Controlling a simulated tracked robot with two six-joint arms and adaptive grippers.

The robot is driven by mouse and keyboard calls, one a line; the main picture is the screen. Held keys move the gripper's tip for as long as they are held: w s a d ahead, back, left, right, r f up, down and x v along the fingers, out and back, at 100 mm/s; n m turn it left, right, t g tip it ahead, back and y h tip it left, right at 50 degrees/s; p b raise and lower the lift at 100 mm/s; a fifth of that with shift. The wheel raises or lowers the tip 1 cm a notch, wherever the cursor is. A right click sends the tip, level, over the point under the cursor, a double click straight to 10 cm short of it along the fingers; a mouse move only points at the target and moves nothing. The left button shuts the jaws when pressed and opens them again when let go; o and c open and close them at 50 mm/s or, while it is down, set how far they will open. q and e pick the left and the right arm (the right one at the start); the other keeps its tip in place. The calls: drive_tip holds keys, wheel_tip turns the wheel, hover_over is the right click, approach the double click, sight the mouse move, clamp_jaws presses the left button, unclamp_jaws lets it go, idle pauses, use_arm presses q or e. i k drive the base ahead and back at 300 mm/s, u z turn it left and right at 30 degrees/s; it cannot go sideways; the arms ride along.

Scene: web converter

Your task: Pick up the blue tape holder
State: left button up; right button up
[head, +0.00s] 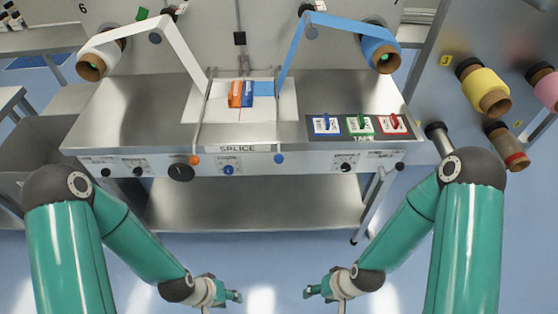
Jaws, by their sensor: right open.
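The blue tape holder (326,125) sits at the left end of a dark panel marked TAPE, on the right side of the steel machine table. A green holder (360,125) and a red holder (392,123) stand beside it to the right. My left gripper (235,296) is low in the view, in front of the machine and well away from the holders; its jaw opening is not clear. My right gripper (309,292) is open and empty, also in front of the machine, below the holders in the picture.
A white web roll (100,52) and a blue web roll (378,48) feed the splice area, where orange and blue pieces (241,93) lie. Knobs line the table's front edge (240,160). Yellow (484,88) and pink rolls hang at right. Floor before the lower shelf is free.

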sight(326, 124)
drive_tip(key=z, duration=1.1)
drive_tip(key=i, duration=0.15)
drive_tip(key=u, duration=2.95)
drive_tip(key=k, duration=0.5)
drive_tip(key=z, duration=2.2)
drive_tip(key=k, duration=0.1)
drive_tip(key=u, duration=0.8)
drive_tip(key=i, duration=0.9)
drive_tip(key=z, duration=0.05)
